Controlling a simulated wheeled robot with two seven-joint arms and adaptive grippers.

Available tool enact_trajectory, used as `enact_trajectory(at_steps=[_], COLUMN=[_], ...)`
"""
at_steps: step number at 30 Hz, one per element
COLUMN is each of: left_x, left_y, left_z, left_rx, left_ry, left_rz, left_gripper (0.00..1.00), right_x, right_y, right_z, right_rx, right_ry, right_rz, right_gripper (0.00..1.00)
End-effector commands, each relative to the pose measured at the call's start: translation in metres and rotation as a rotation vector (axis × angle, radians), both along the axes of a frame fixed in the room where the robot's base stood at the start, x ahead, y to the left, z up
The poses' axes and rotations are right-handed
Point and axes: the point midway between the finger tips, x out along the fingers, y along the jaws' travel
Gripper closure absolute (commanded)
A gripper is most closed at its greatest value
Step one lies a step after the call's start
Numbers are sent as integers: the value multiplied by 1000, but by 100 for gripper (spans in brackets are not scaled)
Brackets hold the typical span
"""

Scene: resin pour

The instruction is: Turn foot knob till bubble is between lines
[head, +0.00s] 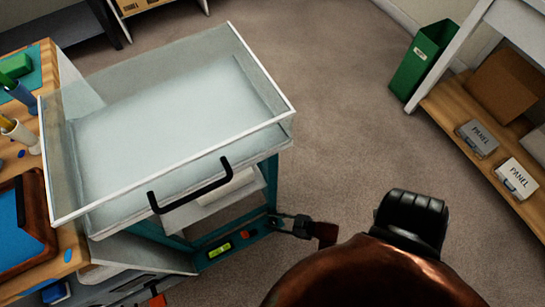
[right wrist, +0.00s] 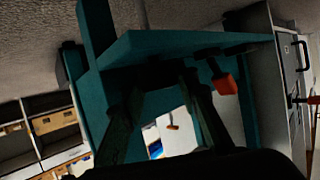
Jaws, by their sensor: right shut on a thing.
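The bubble level (head: 219,250) is a small yellow-green vial on the teal frame under the clear-covered box. It is too small to tell where its bubble sits between the lines. My right gripper (head: 278,222) reaches the frame's near right corner. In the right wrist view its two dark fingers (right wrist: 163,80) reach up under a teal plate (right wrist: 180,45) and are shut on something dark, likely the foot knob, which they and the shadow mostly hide. An orange-red knob (right wrist: 225,85) hangs at the plate's right, apart from the fingers. My left gripper is not in view.
The clear-covered box (head: 165,120) with a black handle (head: 190,187) stands above the frame. A wooden workbench (head: 45,70) is at left, with a tray and cups. A green bin (head: 424,58) and a shelf with panel boxes (head: 478,138) stand at right. Carpet between is clear.

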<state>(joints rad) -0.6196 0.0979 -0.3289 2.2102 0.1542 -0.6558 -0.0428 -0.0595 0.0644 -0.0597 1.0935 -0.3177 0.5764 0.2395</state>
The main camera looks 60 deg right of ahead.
Motion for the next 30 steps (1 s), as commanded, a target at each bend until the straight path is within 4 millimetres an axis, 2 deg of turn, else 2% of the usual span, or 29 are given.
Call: enact_trajectory(at_steps=[10,20,30], left_x=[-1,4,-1], left_y=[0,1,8], left_z=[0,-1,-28], left_rx=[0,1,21], left_ry=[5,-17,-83], left_rz=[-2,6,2], left_gripper=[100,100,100], right_x=[-1,-1,-2], right_y=[-2,-4,-4], right_z=[-1,-3,-4], right_rx=[-4,-7,-6], right_ry=[3,6,8], right_rz=[76,325,592], right_gripper=[96,96,96])
